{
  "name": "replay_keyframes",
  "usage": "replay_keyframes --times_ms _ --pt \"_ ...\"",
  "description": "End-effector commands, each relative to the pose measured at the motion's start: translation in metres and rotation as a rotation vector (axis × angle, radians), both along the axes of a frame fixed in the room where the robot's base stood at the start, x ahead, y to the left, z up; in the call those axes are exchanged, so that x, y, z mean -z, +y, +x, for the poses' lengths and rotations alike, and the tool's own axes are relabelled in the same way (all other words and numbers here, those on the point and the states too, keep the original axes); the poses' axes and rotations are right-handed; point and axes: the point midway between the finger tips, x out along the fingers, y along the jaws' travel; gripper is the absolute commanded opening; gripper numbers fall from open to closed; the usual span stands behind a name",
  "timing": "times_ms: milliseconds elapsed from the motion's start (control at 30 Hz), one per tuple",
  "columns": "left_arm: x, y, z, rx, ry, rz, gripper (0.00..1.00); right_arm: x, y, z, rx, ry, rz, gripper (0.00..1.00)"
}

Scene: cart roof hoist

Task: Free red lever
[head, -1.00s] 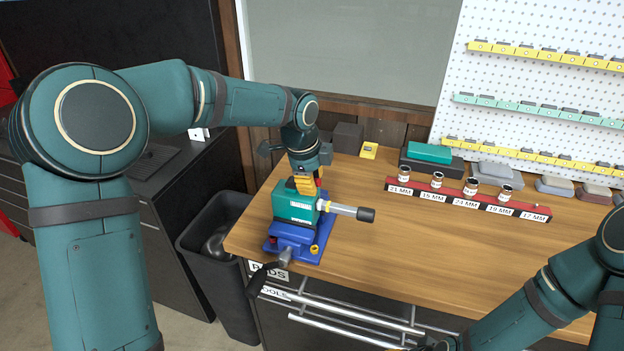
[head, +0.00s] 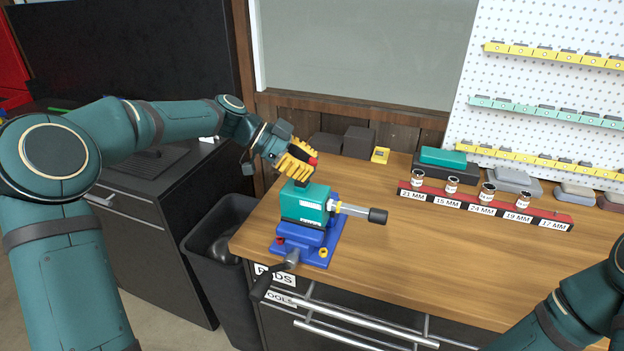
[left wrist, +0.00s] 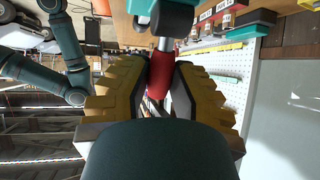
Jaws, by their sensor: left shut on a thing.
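The red lever (head: 312,162) shows as a small red tip at the yellow fingers of my left gripper (head: 298,161) in the head view. In the left wrist view the red lever (left wrist: 158,76) lies between the two yellow fingers of my left gripper (left wrist: 157,90), which is shut on it. A metal rod joins it to a teal body at the top. The teal unit (head: 302,203) sits on a blue vise (head: 303,245) at the bench's left corner, with a metal shaft ending in a black grip (head: 377,216) pointing right. My right gripper is out of view.
A red rack (head: 480,207) with labelled sockets stands at the middle right of the wooden bench (head: 400,265). Grey blocks and a yellow item (head: 380,155) are at the back. A dark bin (head: 222,265) stands left of the bench. The bench's middle is clear.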

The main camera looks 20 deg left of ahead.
Motion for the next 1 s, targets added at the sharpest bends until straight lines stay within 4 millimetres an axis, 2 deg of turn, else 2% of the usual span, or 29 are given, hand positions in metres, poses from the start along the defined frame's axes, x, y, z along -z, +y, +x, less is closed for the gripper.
replay_keyframes --times_ms 33,100,400,1000 --pt "0.006 0.003 0.000 0.000 0.003 -0.036 0.00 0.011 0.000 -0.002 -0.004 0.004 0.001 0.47" --pt "0.005 0.005 0.000 -0.001 0.005 -0.081 0.00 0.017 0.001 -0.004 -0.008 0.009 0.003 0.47" --pt "0.002 0.010 0.000 0.002 0.012 -0.206 0.00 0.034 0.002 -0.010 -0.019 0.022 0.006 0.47" --pt "0.000 0.011 0.000 0.003 0.013 -0.239 0.00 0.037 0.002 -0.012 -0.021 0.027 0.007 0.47"
